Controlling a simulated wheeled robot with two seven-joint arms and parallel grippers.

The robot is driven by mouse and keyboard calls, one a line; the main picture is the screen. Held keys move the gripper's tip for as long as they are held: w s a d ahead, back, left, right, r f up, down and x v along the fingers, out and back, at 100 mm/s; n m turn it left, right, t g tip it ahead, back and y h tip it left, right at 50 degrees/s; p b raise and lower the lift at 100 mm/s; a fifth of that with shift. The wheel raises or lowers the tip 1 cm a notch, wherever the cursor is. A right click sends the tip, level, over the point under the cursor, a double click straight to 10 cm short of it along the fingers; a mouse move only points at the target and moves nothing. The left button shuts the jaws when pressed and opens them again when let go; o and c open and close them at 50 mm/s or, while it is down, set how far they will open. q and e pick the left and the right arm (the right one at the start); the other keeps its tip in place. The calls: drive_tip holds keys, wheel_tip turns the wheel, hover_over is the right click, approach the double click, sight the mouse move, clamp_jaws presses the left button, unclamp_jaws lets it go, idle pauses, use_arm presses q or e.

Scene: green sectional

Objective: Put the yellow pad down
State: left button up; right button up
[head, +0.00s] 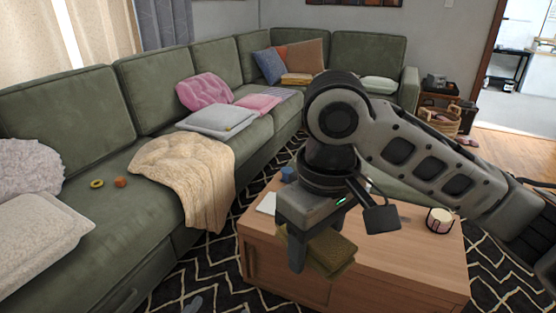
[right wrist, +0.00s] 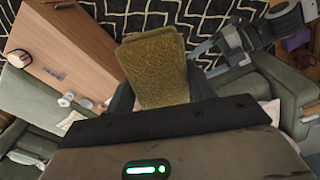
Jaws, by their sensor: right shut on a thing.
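The yellow pad (right wrist: 155,68) is a fuzzy, olive-yellow folded cloth-like block. In the right wrist view it sits between the two fingers of my right gripper (right wrist: 160,95), which is shut on it. In the head view the pad (head: 338,258) hangs below my right gripper (head: 310,250), in front of the wooden coffee table. The gripper hides part of it. I cannot tell whether the pad touches the table. My left gripper (right wrist: 209,58) appears at the upper right of the right wrist view, its fingers apart and empty.
The wooden coffee table (head: 415,265) carries a striped candle jar (head: 439,220), a white item (head: 266,203) and a blue cup (head: 287,174). The green sectional (head: 115,225) runs along the left and back, with cushions and a beige throw (head: 190,170). A patterned rug (head: 215,290) covers the floor.

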use_arm(q)
drive_tip(key=w+d+r+m+g+h, duration=0.4)
drive_tip(key=r+m+h, duration=0.2)
drive_tip(key=r+m, duration=0.15)
drive_tip(key=w+d+r+m+g+h, duration=0.4)
drive_tip(key=d+r+m+h, duration=0.15)
drive_tip(key=r+m, duration=0.2)
drive_tip(key=w+d+r+m+g+h, duration=0.4)
drive_tip(key=w+r+m+h, duration=0.1)
drive_tip(key=r+m+h, duration=0.25)
drive_tip(key=s+a+r+m+g+y, duration=0.35)
drive_tip(key=r+g+y, duration=0.55)
drive_tip(key=y, duration=0.9)
drive_tip(key=shift+n+g, duration=0.4)
drive_tip(key=x, duration=0.8)
drive_tip(key=a+x, duration=0.1)
drive_tip(key=x, duration=0.3)
drive_tip(key=shift+s+f, duration=0.35)
drive_tip(key=shift+s, duration=0.1)
